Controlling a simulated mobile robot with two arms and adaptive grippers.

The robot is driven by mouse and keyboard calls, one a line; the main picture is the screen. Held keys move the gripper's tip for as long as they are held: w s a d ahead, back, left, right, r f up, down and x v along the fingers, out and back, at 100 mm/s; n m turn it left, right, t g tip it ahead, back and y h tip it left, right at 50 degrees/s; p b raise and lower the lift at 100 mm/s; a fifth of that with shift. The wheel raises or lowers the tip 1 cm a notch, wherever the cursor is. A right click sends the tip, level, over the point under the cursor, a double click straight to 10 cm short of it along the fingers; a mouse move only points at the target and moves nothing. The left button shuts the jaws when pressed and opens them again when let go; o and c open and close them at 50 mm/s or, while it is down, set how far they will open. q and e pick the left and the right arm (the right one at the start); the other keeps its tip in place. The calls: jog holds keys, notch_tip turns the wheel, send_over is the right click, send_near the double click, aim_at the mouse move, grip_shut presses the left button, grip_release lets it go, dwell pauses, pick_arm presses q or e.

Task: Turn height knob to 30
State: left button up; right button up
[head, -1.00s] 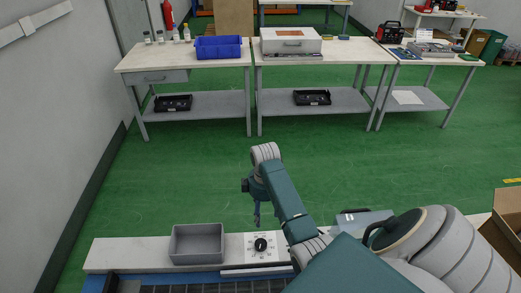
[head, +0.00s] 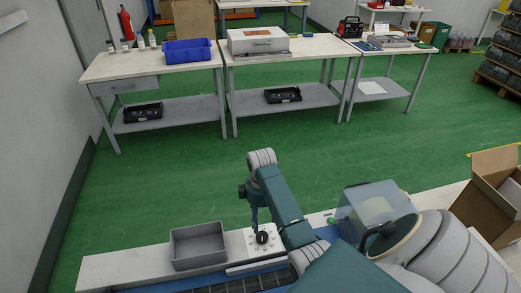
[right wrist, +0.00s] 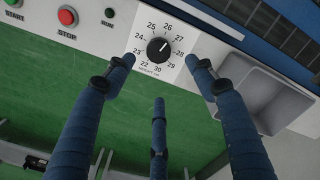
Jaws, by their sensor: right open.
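The black height knob (head: 262,238) sits on a white dial plate on the bench panel. In the right wrist view the knob (right wrist: 157,48) has numbers from 22 to 30 around it, and its white mark points to about 26 to 27. My right gripper (head: 255,218) is just above the dial plate in the head view. In the right wrist view its three dark blue fingers (right wrist: 161,66) are spread open around the knob's outline, with nothing between them. I cannot tell if any finger touches the panel. My left gripper is out of view.
A grey bin (head: 198,246) stands just left of the dial. A translucent box (head: 372,205) and an open cardboard box (head: 490,190) are to the right. Worktables stand beyond the green floor.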

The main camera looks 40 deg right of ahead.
aim_at(262, 235)
notch_tip(262, 235, down, 7)
jog(key=shift+s+d, duration=0.1)
notch_tip(262, 235, down, 3)
jog(key=shift+f+b, duration=0.2)
jog(key=shift+b, duration=0.3)
jog(key=shift+f, duration=0.3)
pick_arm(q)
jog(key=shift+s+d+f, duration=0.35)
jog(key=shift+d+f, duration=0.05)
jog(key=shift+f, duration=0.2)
pick_arm(e)
jog(key=shift+c, duration=0.2)
jog(key=c, duration=1.1)
